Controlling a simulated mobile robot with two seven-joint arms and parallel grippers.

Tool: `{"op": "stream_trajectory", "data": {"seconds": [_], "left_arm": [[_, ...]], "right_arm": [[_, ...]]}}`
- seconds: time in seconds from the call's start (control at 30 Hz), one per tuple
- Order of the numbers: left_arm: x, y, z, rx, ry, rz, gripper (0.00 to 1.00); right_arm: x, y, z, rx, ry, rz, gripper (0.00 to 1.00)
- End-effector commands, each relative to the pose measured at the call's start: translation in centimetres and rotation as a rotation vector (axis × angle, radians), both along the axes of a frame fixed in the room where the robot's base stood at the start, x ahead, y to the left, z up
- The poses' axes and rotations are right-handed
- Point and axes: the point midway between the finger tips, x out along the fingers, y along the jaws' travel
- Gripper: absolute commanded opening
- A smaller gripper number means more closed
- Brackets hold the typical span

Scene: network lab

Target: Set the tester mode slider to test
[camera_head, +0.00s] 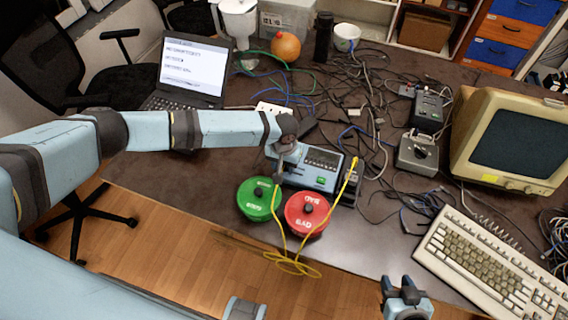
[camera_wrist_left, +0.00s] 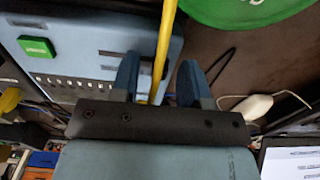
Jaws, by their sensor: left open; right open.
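The blue-grey cable tester (camera_head: 322,178) lies on the desk with a dark display panel and a green button (camera_head: 321,181). In the left wrist view the tester body (camera_wrist_left: 90,25) and its green button (camera_wrist_left: 37,47) fill the upper left. The mode slider cannot be made out clearly in either view. My left gripper (camera_head: 284,165) is at the tester's left end and hides part of it. In the wrist view its fingers (camera_wrist_left: 157,82) are apart, with a yellow cable (camera_wrist_left: 165,40) passing between them. My right gripper (camera_head: 405,292) is open and empty at the front edge, away from the tester.
A green lidded container (camera_head: 259,208) and a red one (camera_head: 299,222) sit just in front of the tester. The yellow cable loops below the desk edge. Tangled cables, small boxes (camera_head: 416,153), a keyboard (camera_head: 490,262) and a monitor (camera_head: 510,140) crowd the right. A laptop (camera_head: 192,70) stands behind.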

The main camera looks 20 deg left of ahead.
Motion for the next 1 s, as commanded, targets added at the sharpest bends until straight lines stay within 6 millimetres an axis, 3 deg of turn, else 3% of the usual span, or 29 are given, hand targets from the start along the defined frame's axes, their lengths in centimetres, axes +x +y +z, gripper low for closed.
{"op": "stream_trajectory", "data": {"seconds": [0.07, 0.23, 0.43, 0.67, 0.9, 0.93, 1.0], "left_arm": [[0.0, 0.0, 0.0, 0.0, 0.0, 0.0, 0.37], [0.0, 0.0, 0.0, 0.0, 0.0, 0.0, 0.0], [0.0, -0.2, 0.1, -0.001, 0.0, 0.0, 0.0], [-0.2, -2.6, 0.2, -0.002, 0.003, 0.0, 0.0], [-0.1, -2.5, 0.0, 0.0, 0.001, 0.0, 0.0], [-0.1, -2.5, 0.0, 0.0, 0.001, 0.0, 0.2], [-0.1, -2.5, 0.0, 0.0, 0.001, 0.0, 0.36]], "right_arm": [[0.0, 0.0, 0.0, 0.0, 0.0, 0.0, 0.43], [0.0, 0.0, 0.0, 0.0, 0.0, 0.0, 0.43], [0.0, 0.0, 0.2, 0.0, -0.001, 0.0, 0.43], [0.0, 0.0, 1.6, 0.0, -0.001, 0.0, 0.43], [0.0, 0.0, 1.4, 0.0, -0.003, 0.0, 0.43], [0.0, 0.0, 1.4, 0.0, -0.002, 0.001, 0.43], [0.0, 0.0, 1.4, 0.0, -0.002, 0.001, 0.43]]}}
